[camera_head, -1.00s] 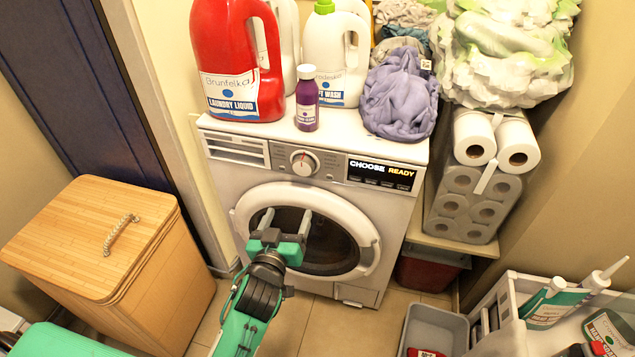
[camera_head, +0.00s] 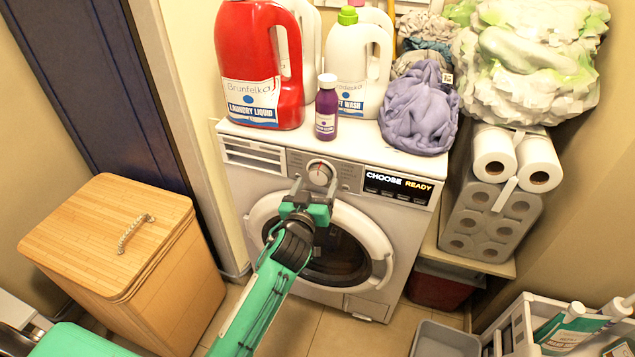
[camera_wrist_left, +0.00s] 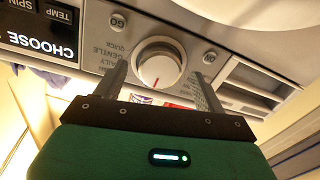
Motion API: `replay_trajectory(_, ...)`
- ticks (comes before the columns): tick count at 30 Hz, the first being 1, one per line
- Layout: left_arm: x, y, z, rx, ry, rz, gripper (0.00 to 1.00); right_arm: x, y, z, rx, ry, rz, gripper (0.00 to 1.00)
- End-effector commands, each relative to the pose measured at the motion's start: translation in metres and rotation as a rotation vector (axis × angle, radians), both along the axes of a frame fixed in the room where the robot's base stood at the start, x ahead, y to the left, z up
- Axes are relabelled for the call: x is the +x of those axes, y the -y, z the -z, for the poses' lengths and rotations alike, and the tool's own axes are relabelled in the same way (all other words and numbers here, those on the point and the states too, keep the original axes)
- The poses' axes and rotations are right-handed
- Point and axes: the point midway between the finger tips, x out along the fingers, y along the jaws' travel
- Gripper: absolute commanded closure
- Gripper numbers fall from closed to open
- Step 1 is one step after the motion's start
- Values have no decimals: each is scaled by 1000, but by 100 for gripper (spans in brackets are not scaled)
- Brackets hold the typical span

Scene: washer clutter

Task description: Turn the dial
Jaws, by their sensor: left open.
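The dial (camera_head: 320,172) is a round white knob with a red mark on the washer's (camera_head: 365,222) control panel. In the left wrist view the dial (camera_wrist_left: 159,65) shows large, its red mark pointing down toward my gripper. My left gripper (camera_head: 313,187) is open and empty, just below the dial in the head view. In the left wrist view its two fingers (camera_wrist_left: 160,78) stand on either side of the dial with gaps. I cannot tell how deep they reach or whether they touch the panel. The lit display (camera_head: 398,187) reads "CHOOSE READY". My right gripper is not in view.
A red laundry bottle (camera_head: 262,70), a purple bottle (camera_head: 326,110), a white bottle (camera_head: 358,70) and a purple cloth (camera_head: 420,110) sit on the washer. A wooden hamper (camera_head: 110,240) stands left. Paper rolls (camera_head: 492,215) stand right. The space before the dial is free except for my arm.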

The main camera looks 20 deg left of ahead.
Motion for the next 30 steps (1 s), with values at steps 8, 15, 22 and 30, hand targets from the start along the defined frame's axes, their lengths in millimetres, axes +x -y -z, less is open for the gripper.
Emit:
replay_trajectory(8,18,0,0,1,0,0,28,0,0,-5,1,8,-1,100)
replay_trajectory(15,19,0,0,0,0,0,28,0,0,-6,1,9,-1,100)
replay_trajectory(22,19,-1,0,0,0,0,67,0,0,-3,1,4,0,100)
replay_trajectory(30,19,-1,0,14,0,0,73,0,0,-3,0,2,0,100)
